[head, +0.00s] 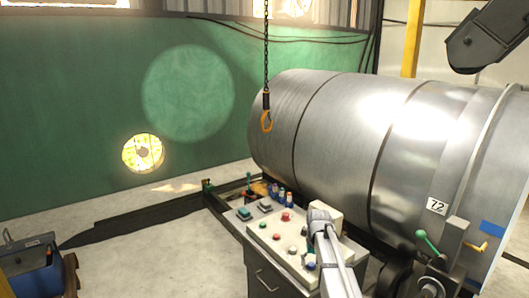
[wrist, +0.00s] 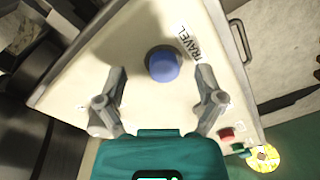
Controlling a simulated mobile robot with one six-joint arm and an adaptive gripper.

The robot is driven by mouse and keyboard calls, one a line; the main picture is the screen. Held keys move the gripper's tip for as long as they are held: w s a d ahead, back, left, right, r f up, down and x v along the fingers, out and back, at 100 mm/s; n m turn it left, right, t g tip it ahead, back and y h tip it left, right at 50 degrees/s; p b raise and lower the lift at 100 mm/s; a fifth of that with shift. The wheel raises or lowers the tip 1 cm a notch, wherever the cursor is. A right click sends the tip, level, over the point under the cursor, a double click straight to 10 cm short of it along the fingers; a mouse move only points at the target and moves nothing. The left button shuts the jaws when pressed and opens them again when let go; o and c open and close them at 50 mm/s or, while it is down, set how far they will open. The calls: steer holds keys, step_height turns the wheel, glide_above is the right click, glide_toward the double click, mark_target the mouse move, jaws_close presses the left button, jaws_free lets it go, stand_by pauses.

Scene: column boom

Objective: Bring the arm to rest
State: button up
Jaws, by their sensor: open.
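My gripper (wrist: 160,78) is open in the wrist view, with one grey finger on each side. A blue round button (wrist: 164,65) on a pale panel (wrist: 100,65) lies between the fingertips in the picture. Nothing is held. I cannot tell how far the fingertips are from the panel. In the head view my grey arm reaches up from the lower edge over the right part of the console (head: 262,243). The gripper itself cannot be made out clearly there.
The console carries several buttons, including a red one (head: 286,216). A large steel drum (head: 335,125) lies close behind it. A chain with an orange hook (head: 267,121) hangs beside the drum. A blue box (head: 28,262) stands at lower left.

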steer(key=s, duration=2.4)
steer(key=shift+a, duration=0.3)
